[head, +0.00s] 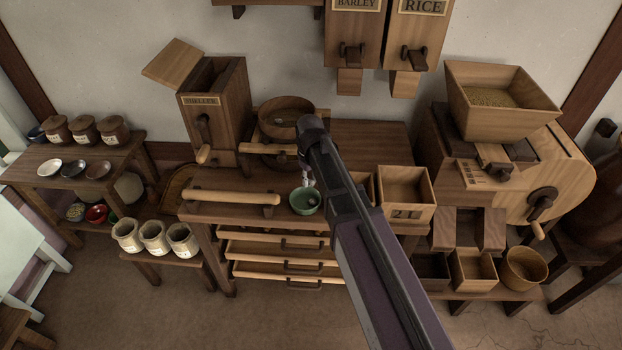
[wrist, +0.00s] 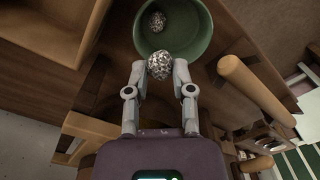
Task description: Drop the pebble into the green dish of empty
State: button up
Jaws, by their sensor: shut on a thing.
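The green dish (head: 297,204) stands on the front of the wooden bench, below my gripper (head: 308,180). In the wrist view the green dish (wrist: 198,38) opens just beyond my fingertips. My gripper (wrist: 160,70) is shut on a speckled black-and-white pebble (wrist: 159,65), held at the near rim of the dish. A second speckled pebble (wrist: 157,21) lies inside the dish. In the head view the held pebble is too small to make out clearly.
A wooden roller bar (head: 232,198) runs left of the dish. A wooden box marked 21 (head: 407,188) stands to the right. Behind is a round wooden tub (head: 287,122). Three open drawers (head: 280,250) jut out below. The sheller (head: 217,110) rises at back left.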

jog(key=shift+f+b, duration=2.9)
jog(key=shift+f, duration=0.05)
jog(key=o, duration=0.9)
jog(key=shift+r, duration=0.1)
